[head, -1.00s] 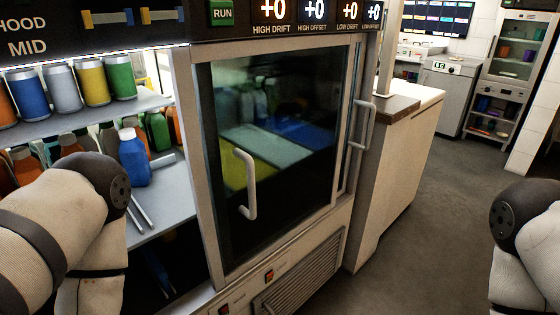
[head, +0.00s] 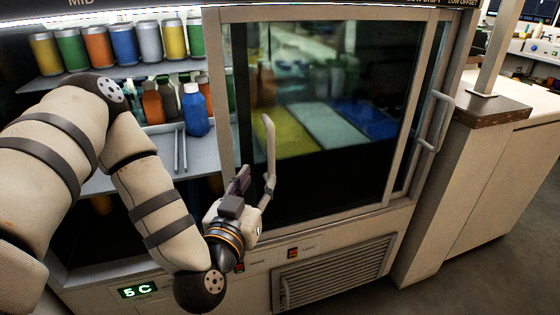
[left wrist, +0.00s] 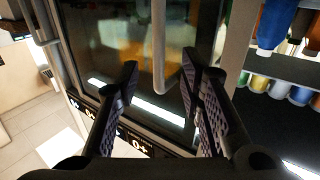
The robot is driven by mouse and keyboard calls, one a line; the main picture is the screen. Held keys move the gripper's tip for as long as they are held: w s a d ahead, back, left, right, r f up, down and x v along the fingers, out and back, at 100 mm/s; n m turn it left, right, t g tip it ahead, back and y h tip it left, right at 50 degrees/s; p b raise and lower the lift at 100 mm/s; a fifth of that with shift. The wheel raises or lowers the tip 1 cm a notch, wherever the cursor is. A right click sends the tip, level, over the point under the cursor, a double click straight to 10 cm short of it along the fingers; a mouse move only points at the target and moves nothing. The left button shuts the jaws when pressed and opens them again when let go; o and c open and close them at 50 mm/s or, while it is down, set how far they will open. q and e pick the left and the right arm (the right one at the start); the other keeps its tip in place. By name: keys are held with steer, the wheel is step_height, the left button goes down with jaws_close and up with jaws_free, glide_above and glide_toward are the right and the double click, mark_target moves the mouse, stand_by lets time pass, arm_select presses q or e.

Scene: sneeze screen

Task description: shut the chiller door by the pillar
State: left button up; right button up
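The chiller's framed glass door (head: 330,165) stands at the centre of the head view. A pale upright bar handle (head: 268,140) is on its left part, and a second bar handle (head: 436,115) is at the right side. To the left the shelves are uncovered. My left gripper (head: 248,182) is at the lower part of the left handle. In the left wrist view my left gripper (left wrist: 160,72) has its fingers spread, with the handle (left wrist: 158,45) showing between the tips; I cannot tell whether they touch it. My right gripper is out of view.
Cans (head: 122,46) and a blue bottle (head: 195,112) stand on the open shelves. A pillar (head: 499,45) rises from the counter (head: 490,115) right of the chiller. A vent grille (head: 330,275) lies below the glass. Grey floor shows at lower right.

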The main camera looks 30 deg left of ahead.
mark_target(270, 161)
arm_select(q)
steer(key=x, duration=0.9)
steer(key=shift+w+f, duration=0.25)
steer(key=shift+w, duration=0.2)
steer(key=shift+c, duration=0.4)
jaws_close()
